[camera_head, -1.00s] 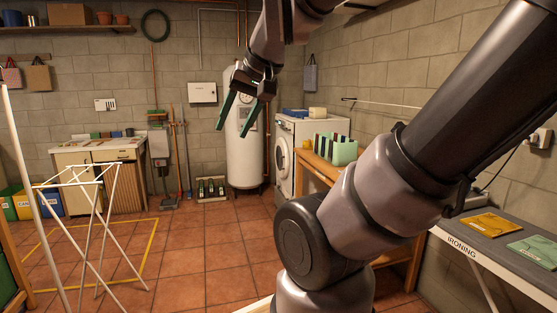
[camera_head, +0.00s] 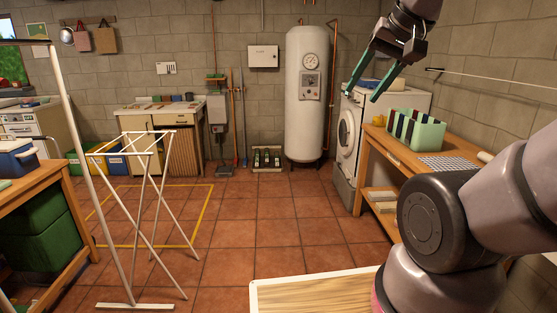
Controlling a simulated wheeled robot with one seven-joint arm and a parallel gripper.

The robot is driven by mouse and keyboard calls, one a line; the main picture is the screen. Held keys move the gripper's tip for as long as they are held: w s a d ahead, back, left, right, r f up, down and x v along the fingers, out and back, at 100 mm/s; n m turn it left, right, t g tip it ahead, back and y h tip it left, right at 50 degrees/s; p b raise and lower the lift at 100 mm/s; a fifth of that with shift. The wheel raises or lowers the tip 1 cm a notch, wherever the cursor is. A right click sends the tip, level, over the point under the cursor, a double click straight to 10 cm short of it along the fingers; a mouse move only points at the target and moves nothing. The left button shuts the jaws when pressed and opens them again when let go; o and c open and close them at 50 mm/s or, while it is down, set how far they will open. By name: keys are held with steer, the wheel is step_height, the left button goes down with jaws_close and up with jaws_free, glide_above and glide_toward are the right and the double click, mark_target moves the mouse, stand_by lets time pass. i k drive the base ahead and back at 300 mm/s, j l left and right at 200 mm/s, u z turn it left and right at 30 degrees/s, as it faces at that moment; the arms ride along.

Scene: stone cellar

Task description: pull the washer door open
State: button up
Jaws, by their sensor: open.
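The white washer (camera_head: 354,112) stands against the right wall, beside the boiler. Its round door (camera_head: 345,139) faces left and looks shut; it shows at a steep angle, and I cannot make out its handle. My gripper (camera_head: 362,92) hangs high at the upper right with its two green fingers pointing down and left. The fingers are apart and nothing is between them. In the picture they overlap the washer's top, above the door; they look nearer to me than the washer, with no contact visible.
A wooden table (camera_head: 371,151) with a green file box (camera_head: 415,131) stands right of the washer. A white drying rack (camera_head: 140,200) stands on the left. A wooden board (camera_head: 310,292) is low in front. The tiled floor (camera_head: 280,225) between is clear.

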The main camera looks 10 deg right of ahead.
mark_target(346, 124)
steer(key=i+l+z, duration=0.25)
steer(key=i, duration=0.75)
steer(key=i+z, duration=0.3)
steer(key=i, duration=0.75)
steer(key=i+u, duration=0.1)
steer(key=i, duration=0.5)
steer(key=i+l, duration=0.1)
steer(key=i, duration=0.5)
steer(key=i+u, duration=0.15)
steer(key=i, duration=0.45)
steer(key=i+l+u, duration=0.1)
steer(key=i, duration=0.5)
steer(key=l, duration=0.1)
